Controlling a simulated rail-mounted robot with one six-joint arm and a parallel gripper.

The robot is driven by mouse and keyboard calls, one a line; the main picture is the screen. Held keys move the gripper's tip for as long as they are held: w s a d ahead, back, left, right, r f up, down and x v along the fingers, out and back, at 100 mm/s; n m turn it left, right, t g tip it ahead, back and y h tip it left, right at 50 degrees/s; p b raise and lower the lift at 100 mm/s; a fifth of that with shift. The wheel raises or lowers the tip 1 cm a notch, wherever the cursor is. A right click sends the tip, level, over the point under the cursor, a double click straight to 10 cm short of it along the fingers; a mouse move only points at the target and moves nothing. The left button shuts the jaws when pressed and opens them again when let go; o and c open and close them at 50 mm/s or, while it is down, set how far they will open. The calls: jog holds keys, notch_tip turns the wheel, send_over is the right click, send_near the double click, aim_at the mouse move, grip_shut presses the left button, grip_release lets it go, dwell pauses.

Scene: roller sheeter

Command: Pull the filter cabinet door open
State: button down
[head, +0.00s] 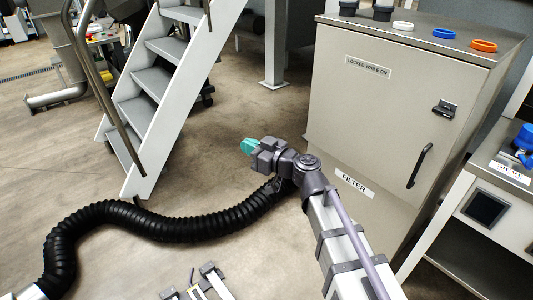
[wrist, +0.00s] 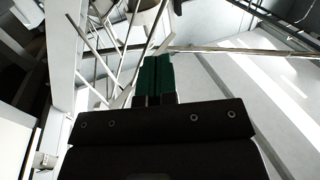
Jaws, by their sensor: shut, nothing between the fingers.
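The filter cabinet (head: 375,130) is a grey-beige box at the right in the head view. Its door looks shut and carries a label reading "FILTER" (head: 355,183). A black bar handle (head: 420,165) sits on the right side of the door, with a black latch (head: 444,108) above it. My gripper (head: 246,146) has teal fingertips and points left, in open space left of the cabinet and away from the handle. In the wrist view the green fingers (wrist: 155,75) lie side by side, shut and empty.
White stairs (head: 150,100) with a handrail stand at the left. A black corrugated hose (head: 150,222) crosses the floor. A bench (head: 470,225) stands close to the cabinet's right.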

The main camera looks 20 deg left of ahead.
jog(key=shift+x, duration=0.9)
jog(key=shift+w, duration=0.15)
dwell(0.9)
